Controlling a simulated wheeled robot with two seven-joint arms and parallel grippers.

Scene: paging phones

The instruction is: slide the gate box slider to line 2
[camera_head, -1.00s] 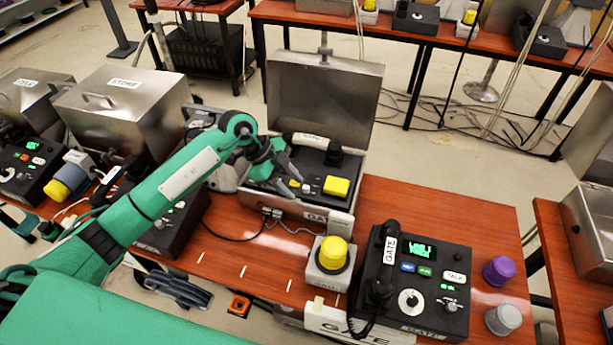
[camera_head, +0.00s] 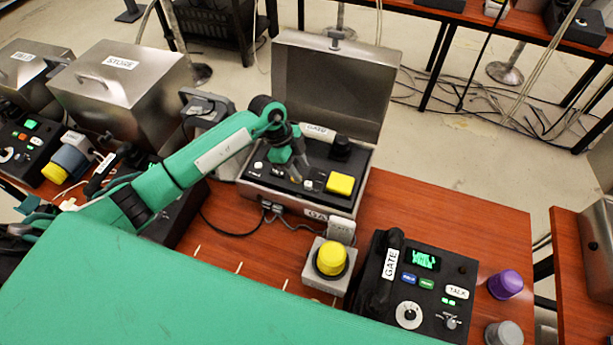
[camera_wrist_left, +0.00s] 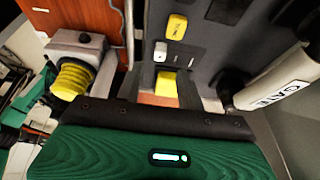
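The gate box (camera_head: 252,190) is an open metal case with a black panel, its lid raised behind. My left gripper (camera_head: 294,172) points down over the middle of the panel and hides part of it. A white knob (camera_head: 308,184) and a larger yellow block (camera_head: 340,184) are right of the gripper. My right gripper is out of view.
A yellow button box (camera_head: 330,262) and a black gate phone (camera_head: 378,250) stand in front and right. A closed STORE box (camera_head: 120,95) is left. Table (camera_head: 430,205) is bare behind the phone.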

